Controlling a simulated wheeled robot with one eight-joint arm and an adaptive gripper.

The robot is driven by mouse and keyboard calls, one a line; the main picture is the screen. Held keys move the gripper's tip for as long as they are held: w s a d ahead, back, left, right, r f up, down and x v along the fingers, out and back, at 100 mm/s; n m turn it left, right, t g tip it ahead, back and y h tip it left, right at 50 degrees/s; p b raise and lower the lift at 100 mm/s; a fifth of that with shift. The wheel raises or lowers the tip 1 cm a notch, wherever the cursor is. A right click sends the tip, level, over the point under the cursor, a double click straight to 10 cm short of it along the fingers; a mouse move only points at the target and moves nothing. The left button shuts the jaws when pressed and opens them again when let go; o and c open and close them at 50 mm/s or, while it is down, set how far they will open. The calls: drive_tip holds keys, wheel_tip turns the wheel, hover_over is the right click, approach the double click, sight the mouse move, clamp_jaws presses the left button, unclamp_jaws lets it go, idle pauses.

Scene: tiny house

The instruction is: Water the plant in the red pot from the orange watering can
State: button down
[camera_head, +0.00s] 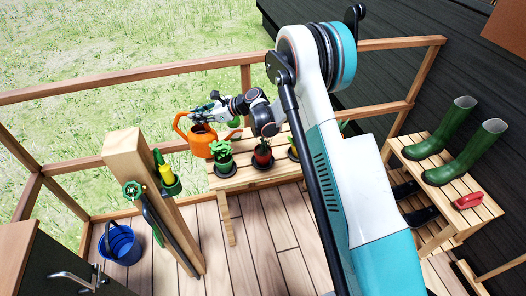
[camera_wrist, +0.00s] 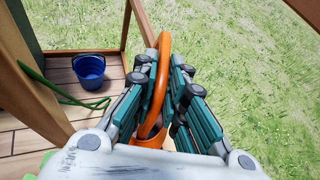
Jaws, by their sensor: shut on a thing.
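The orange watering can (camera_head: 203,143) is at the left end of the slatted wooden bench (camera_head: 240,182), roughly upright. I cannot tell whether its base touches the bench. My gripper (camera_head: 207,114) is at the top of the can, shut on its handle. In the wrist view the orange handle (camera_wrist: 164,48) runs between the fingers of my gripper (camera_wrist: 160,95); the can's body is mostly hidden there. The red pot (camera_head: 263,158) with its plant stands on the bench to the right of the can, on a dark saucer.
A yellow pot (camera_head: 294,151) stands right of the red pot, partly hidden by my arm. A wooden post (camera_head: 150,190), railing (camera_head: 120,78) and blue bucket (camera_head: 122,243) are nearby.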

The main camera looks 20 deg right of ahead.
drive_tip(key=shift+d+r, duration=0.1)
drive_tip(key=shift+d, duration=0.05)
drive_tip(key=shift+s+d+r+t+y+b, duration=0.25)
drive_tip(key=shift+s+d+r+y, duration=0.15)
drive_tip(key=shift+d, duration=0.25)
drive_tip(key=shift+s+d+r+t+y+b, duration=0.2)
drive_tip(key=shift+d+r+t+y, duration=0.05)
drive_tip(key=shift+d+y, duration=0.3)
drive_tip(key=shift+s+d+r+y, duration=0.2)
drive_tip(key=shift+d+r+y, duration=0.1)
drive_tip(key=shift+d+r, duration=0.15)
drive_tip(key=shift+s+d+r+y, duration=0.2)
drive_tip(key=shift+d+r+y, duration=0.1)
drive_tip(key=shift+d, duration=0.2)
drive_tip(key=shift+s+d+r+t+y, duration=0.2)
drive_tip(key=shift+d+r+y, duration=0.15)
drive_tip(key=shift+d, duration=0.2)
drive_tip(key=shift+s+d+r+t+y, duration=0.2)
drive_tip(key=shift+d+r, duration=0.25)
drive_tip(key=shift+d, duration=0.05)
idle(0.4)
